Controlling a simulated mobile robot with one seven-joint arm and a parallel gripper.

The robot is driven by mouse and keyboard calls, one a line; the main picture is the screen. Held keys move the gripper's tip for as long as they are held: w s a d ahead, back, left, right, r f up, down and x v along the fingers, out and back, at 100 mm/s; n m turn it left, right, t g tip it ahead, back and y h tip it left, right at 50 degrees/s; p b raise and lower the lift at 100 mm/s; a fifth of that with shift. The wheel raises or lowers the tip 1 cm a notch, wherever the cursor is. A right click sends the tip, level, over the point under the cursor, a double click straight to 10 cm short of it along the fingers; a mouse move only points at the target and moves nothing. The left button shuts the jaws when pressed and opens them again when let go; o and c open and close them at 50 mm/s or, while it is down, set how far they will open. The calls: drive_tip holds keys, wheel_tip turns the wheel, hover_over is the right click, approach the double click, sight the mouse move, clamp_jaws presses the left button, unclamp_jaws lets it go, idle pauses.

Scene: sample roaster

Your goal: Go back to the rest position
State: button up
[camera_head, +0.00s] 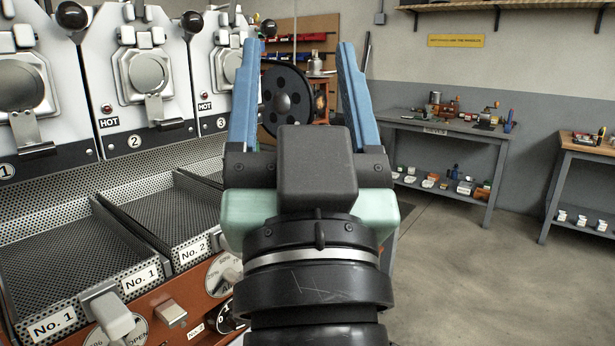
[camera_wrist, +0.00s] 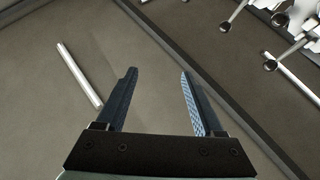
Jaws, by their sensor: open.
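My gripper (camera_head: 303,75) is raised in the middle of the head view, its two blue fingers spread apart and pointing up and away. Nothing is between the fingers. In the wrist view my gripper (camera_wrist: 158,75) is also open and empty, with a bare grey surface behind the fingers. The sample roaster (camera_head: 135,130) stands to the left of my gripper in the head view. My arm hides part of its right side.
Perforated trays (camera_head: 60,250) and an orange-brown control panel (camera_head: 205,295) line the roaster's front. A grey workbench (camera_head: 440,130) and a wood-topped bench (camera_head: 590,150) stand along the right. The concrete floor (camera_head: 480,270) between is clear. A pale rod (camera_wrist: 79,75) shows in the wrist view.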

drive_tip(key=s+r+t+h, duration=0.2)
drive_tip(key=s+r, duration=0.3)
drive_tip(key=r, duration=0.1)
wheel_tip(320, 180, up, 17)
drive_tip(key=p, duration=1.9)
drive_tip(key=shift+w+d, duration=0.2)
drive_tip(key=shift+w, duration=0.25)
